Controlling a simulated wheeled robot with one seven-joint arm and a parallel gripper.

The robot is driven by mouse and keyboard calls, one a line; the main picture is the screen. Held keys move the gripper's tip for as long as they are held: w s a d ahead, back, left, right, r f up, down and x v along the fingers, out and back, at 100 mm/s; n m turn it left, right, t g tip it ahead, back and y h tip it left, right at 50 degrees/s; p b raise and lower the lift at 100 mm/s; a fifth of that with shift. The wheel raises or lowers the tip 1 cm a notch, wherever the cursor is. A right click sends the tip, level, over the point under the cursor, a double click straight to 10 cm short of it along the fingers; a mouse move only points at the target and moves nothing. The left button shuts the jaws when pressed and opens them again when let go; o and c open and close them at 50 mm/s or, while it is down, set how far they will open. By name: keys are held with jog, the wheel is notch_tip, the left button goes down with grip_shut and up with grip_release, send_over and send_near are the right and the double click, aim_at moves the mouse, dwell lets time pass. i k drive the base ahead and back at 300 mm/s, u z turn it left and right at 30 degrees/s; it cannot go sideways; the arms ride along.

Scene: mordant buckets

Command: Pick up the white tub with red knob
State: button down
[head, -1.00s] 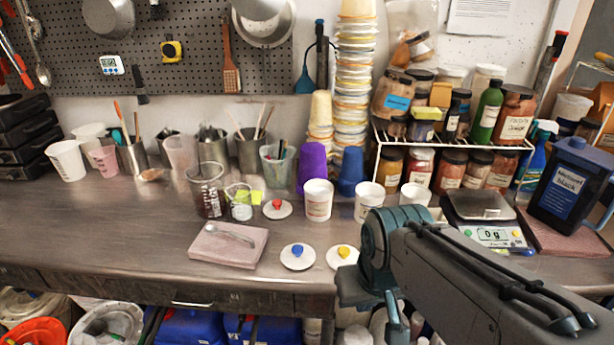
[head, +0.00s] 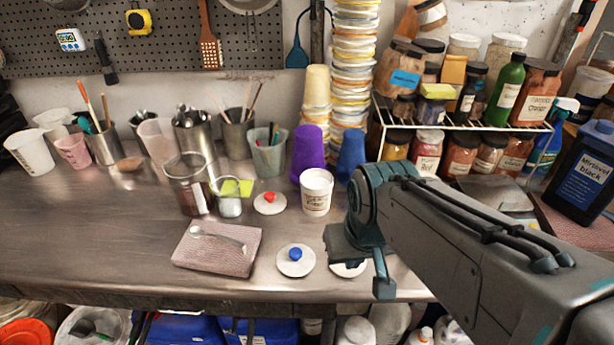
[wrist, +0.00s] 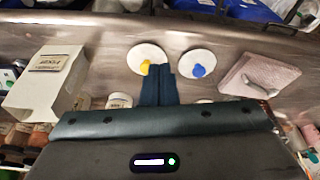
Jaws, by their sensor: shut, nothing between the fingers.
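A white disc with a red knob (head: 270,203) lies flat on the steel counter and looks like a lid. A labelled white tub (head: 316,192) stands upright and lidless just right of it. A second disc, with a blue knob (head: 296,260), lies nearer the front; it also shows in the wrist view (wrist: 199,64). A third, with a yellow knob (wrist: 147,58), is mostly hidden by my arm in the head view. My gripper (head: 384,288) is shut and empty, right of these. In the wrist view its dark fingers (wrist: 160,70) overlap the yellow-knob disc's edge. Contact cannot be told.
A pink folded cloth with a spoon (head: 217,247) lies front left. Glass beakers (head: 187,185) stand left of the red-knob disc. Purple cups (head: 308,154) and blue cups (head: 351,155) stand behind the tub. A jar rack (head: 460,128) is at the back right.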

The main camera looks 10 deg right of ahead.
aim_at(316, 184)
jog(key=k, duration=1)
jog(key=u, duration=1.2)
jog(key=i, duration=0.7)
jog(key=z, duration=1.25)
jog(key=i, duration=0.45)
jog(key=u, duration=0.05)
